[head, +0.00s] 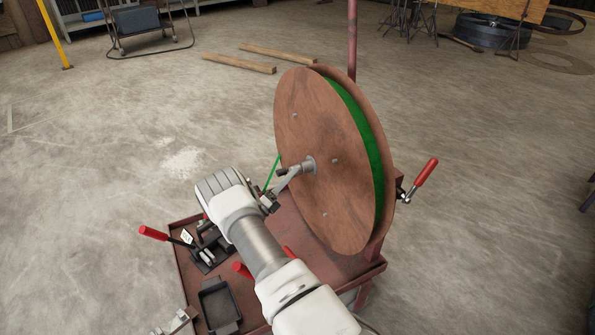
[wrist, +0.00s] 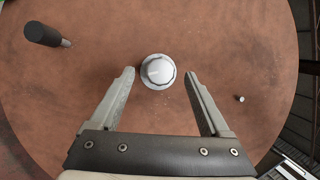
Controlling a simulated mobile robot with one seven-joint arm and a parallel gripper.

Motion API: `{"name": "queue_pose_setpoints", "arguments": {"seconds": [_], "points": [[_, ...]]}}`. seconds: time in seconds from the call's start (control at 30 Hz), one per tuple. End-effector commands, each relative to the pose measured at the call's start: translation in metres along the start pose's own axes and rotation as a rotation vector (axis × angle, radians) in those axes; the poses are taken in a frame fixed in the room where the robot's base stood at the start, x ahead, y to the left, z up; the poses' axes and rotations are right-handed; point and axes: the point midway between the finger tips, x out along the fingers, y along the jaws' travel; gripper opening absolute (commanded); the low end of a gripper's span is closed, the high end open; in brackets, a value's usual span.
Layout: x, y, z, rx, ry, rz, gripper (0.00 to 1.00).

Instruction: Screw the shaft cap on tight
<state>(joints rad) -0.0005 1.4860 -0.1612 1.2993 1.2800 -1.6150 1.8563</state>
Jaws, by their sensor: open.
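The shaft cap (wrist: 157,70) is a round, pale metal piece at the middle of the reel's brown side disc. In the wrist view it lies between and just beyond the tips of my gripper (wrist: 160,82), with a gap on each side. The two fingers are open and hold nothing. In the head view my gripper (head: 288,181) reaches the reel's hub from the left, and the metal hub end (head: 308,165) shows beside the fingers. The reel (head: 322,190) stands upright with green line wound inside. I cannot tell how far the cap is screwed on.
A dark peg (wrist: 43,34) sticks out from the disc, and a small bolt (wrist: 239,98) sits right of the cap. Below, the red stand's tray (head: 180,262) holds a black clamp (head: 207,250) and a black bin (head: 219,305). A red-handled crank (head: 426,172) juts out at right.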

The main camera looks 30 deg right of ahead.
Motion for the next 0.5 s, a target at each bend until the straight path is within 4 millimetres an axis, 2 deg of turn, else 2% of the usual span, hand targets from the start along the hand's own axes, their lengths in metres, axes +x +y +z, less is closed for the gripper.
{"name": "queue_pose_setpoints", "arguments": {"seconds": [0.3,0.5], "points": [[-0.034,0.002,-0.001,-0.001,0.0,0.002,0.8],[-0.045,0.0,0.0,-0.001,-0.001,0.0,0.8]]}}
